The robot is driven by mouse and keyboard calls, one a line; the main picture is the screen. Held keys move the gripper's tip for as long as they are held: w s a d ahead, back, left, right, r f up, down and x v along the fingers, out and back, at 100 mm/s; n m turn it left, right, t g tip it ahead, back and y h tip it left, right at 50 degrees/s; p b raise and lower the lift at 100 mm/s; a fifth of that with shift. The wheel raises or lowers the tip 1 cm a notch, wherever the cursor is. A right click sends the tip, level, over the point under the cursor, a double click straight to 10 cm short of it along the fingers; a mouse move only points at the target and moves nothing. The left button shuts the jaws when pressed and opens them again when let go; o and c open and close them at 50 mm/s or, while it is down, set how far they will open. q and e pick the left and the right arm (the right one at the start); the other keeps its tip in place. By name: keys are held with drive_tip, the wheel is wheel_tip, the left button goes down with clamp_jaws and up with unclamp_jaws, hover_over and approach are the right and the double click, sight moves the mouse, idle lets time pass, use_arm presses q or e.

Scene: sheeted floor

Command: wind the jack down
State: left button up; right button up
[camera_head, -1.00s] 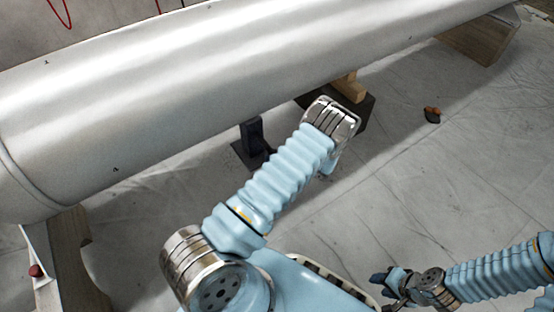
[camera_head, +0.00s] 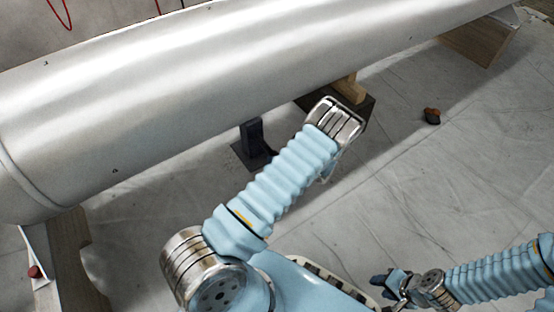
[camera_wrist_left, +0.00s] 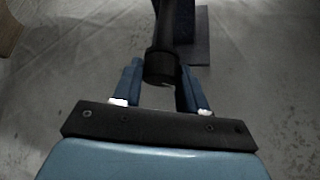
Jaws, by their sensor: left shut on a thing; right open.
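The jack (camera_head: 253,143) is a dark post on a flat base plate under the large silver cylinder (camera_head: 240,70). In the left wrist view, a black round-ended handle (camera_wrist_left: 160,66) lies between the blue fingers of my left gripper (camera_wrist_left: 161,78), which is shut on it. A dark plate and post (camera_wrist_left: 198,38) show behind the handle. In the head view my left arm's wrist hides that gripper and the handle. My right gripper (camera_head: 391,284) is open and empty at the lower right, well away from the jack.
Wooden supports stand under the cylinder at the left (camera_head: 72,260) and far right (camera_head: 472,45). A wood block (camera_head: 349,88) sits on a dark piece beyond my left wrist. The floor at right is mostly clear.

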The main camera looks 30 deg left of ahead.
use_arm(q)
drive_tip(key=shift+s+f+n+t+h+b, duration=0.1)
drive_tip(key=shift+f+n+t+h+b, duration=0.1)
drive_tip(key=shift+n+t+h+b, duration=0.35)
drive_tip(key=n+t+b, duration=0.1)
drive_tip(key=b, duration=0.1)
drive_tip(key=n+t+b, duration=0.1)
drive_tip(key=b, duration=0.1)
drive_tip(key=shift+s+f+h, duration=0.1)
drive_tip(key=shift+f+h, duration=0.15)
drive_tip(key=shift+f, duration=0.15)
drive_tip(key=shift+s+a+r+n+t, duration=0.1)
drive_tip(key=shift+r+n+t, duration=0.15)
drive_tip(key=shift+r+t, duration=0.25)
drive_tip(key=shift+s+f+n+t+h, duration=0.1)
drive_tip(key=shift+n+t+h, duration=0.3)
drive_tip(key=shift+n+t, duration=0.9)
drive_tip(key=shift+t, duration=0.15)
drive_tip(key=o, duration=1)
drive_tip(key=shift+c, duration=0.2)
